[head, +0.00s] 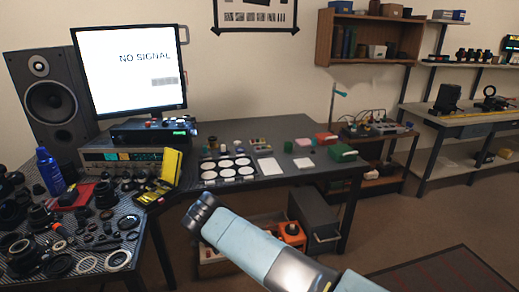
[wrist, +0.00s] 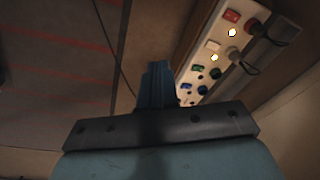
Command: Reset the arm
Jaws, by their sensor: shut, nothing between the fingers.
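My gripper (wrist: 157,70) shows in the wrist view, with its dark blue fingers closed together and nothing held between them. It points away from the camera, and the fingertips look clear of anything. In the head view my light blue arm (head: 245,245) reaches in from the bottom right, its dark end in front of the bench's lower edge. I cannot make out the gripper's fingers in the head view.
A bench (head: 262,128) carries a monitor (head: 128,65), a yellow case (head: 171,166) and white discs. Lens parts crowd the left table (head: 150,196). A dark cabinet (head: 316,215) stands below the bench. A panel with coloured knobs (wrist: 222,50) shows right of my fingers in the wrist view.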

